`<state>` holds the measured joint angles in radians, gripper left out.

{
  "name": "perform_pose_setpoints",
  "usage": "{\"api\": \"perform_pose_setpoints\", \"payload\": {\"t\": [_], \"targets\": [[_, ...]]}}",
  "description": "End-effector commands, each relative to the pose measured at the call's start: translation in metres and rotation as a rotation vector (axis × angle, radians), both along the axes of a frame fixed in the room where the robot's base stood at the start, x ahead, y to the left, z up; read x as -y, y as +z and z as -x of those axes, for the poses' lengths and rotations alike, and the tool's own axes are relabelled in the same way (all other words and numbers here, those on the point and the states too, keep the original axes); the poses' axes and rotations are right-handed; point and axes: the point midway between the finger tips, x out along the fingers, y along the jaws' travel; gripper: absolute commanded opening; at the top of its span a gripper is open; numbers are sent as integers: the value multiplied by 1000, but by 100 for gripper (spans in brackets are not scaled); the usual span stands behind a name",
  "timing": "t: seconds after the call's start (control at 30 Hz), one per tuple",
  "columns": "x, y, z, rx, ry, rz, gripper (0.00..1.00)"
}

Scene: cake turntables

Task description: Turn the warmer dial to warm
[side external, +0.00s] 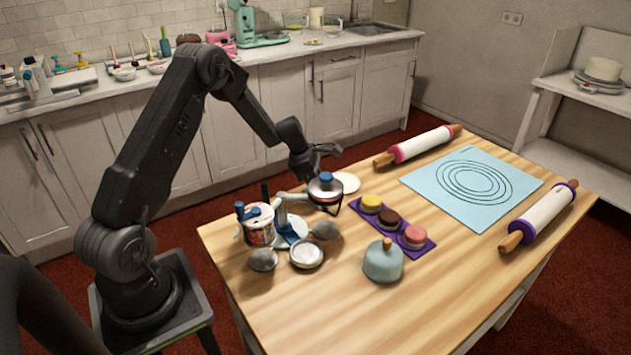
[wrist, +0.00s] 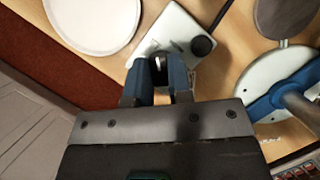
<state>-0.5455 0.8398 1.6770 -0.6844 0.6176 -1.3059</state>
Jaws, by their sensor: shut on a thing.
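The warmer appears in the wrist view as a pale plate (wrist: 172,25) with dark marks on its face and a round black knob (wrist: 202,45) at its right corner. My gripper (wrist: 160,78) has its blue fingers shut on a small dark piece, most likely the dial, at the plate's near edge. The fingers hide most of that piece, and its setting cannot be read. The warmer is not clear there.
A white plate (side external: 347,183) lies behind. A blue-footed stand (side external: 290,232), a patterned tub (side external: 258,226) and a small pan (side external: 307,254) crowd the left. A purple tray (side external: 416,243) of cakes and a blue-grey dome (side external: 383,262) stand right of them. The blue mat (side external: 425,183) is clear.

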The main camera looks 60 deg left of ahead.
Motion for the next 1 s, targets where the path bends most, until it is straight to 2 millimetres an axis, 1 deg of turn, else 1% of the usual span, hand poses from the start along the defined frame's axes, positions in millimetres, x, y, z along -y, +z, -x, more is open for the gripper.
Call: {"api": "perform_pose_setpoints", "payload": {"t": [0.6,0.8,1.0], "targets": [[-1,-2,-2,-2,-565,-1,0],[-1,-2,-2,-2,-702,-1,0],[-1,-2,-2,-2,-791,-2,0]]}}
